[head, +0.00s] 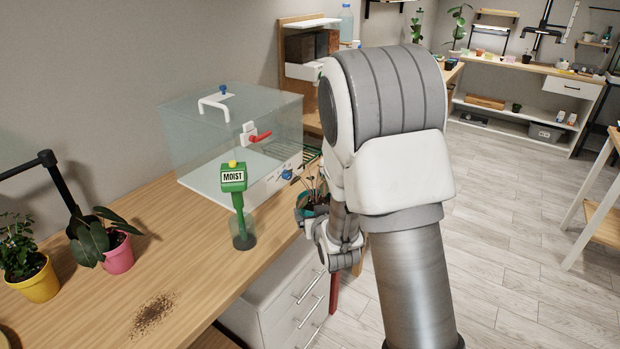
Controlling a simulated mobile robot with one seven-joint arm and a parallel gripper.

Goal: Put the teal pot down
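The teal pot (320,209) shows only in part, at the table's right edge, with thin dark stems or leaves rising from it. My arm and wrist cover its right side. My gripper (316,222) is right at the pot, seen from behind and above. Its fingertips are hidden, so I cannot tell whether they are closed on the pot or whether the pot touches the table.
On the wooden table (190,262) stand a clear lidded case (188,140), a green moisture meter (236,185) in a glass, a pink pot (118,256) and a yellow pot (36,284). Spilled soil (153,313) lies in front. White drawers (283,305) are below.

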